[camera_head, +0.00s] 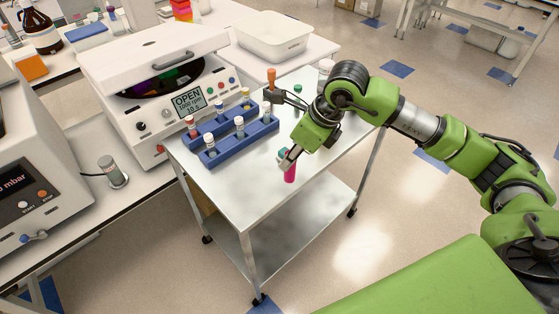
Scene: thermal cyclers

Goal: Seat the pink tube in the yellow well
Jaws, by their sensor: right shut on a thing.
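The pink tube (290,174) hangs upright from my right gripper (287,160), over the steel cart's top. The gripper is shut around its upper end, where a bit of teal shows and the jaws hide part of it. At the upper left, a white centrifuge (150,115) has its lid raised and its display reads OPEN. Its dark rotor bowl (158,80) shows coloured wells, partly covered by the lid. The wells are too small for me to pick out the yellow one surely. My left gripper is not in view.
A blue rack (211,161) with several capped tubes stands on the cart (250,200) between the pink tube and the centrifuge. The cart's front is clear. A white tub (273,42) stands behind.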

